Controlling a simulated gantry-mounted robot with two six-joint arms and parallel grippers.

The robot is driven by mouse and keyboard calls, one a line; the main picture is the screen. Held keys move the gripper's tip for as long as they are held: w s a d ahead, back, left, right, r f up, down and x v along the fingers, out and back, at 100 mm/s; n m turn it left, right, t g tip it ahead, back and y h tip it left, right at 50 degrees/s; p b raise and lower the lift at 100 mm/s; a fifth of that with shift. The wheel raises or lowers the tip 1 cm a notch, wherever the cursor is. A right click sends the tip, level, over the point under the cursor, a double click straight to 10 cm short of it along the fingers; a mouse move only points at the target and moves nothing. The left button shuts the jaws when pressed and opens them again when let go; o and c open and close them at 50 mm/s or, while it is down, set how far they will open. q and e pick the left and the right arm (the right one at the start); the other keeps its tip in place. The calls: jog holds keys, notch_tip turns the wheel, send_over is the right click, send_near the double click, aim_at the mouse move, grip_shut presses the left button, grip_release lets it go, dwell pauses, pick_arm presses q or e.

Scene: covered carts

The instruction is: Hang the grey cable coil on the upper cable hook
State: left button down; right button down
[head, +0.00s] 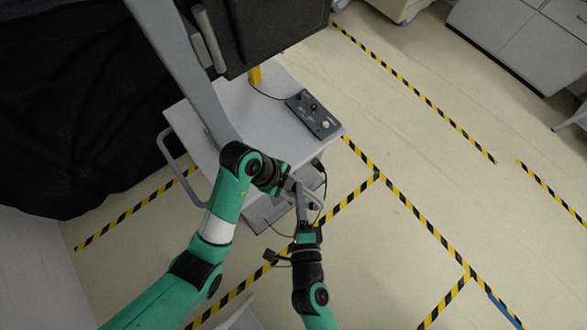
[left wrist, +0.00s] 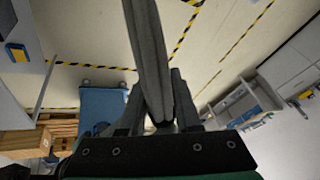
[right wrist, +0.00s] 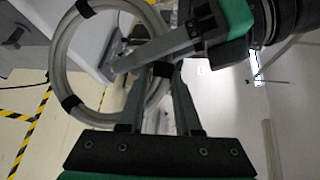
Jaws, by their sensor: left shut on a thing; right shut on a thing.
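The grey cable coil is a ring with black bands; in the right wrist view (right wrist: 93,118) it shows nearly whole at the left. In the left wrist view the coil (left wrist: 148,50) is seen edge-on, rising from between my left fingers. My left gripper (left wrist: 157,85) is shut on it. My right gripper (right wrist: 161,70) is shut on the ring's right side, close to the left gripper's fingers. In the head view the grippers meet beside the cart's near edge, and the arms hide most of the coil. I cannot make out the upper cable hook for certain.
The cart (head: 200,145) has a pale top with a black control box (head: 314,114), a side rail and a tall post with a dark screen. Cables hang near my right gripper. Black draping (head: 70,100) covers the left.

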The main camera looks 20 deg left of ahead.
jog(key=c, duration=0.6)
grip_release()
jog(key=shift+o, duration=0.4)
jog(key=shift+f, duration=0.1)
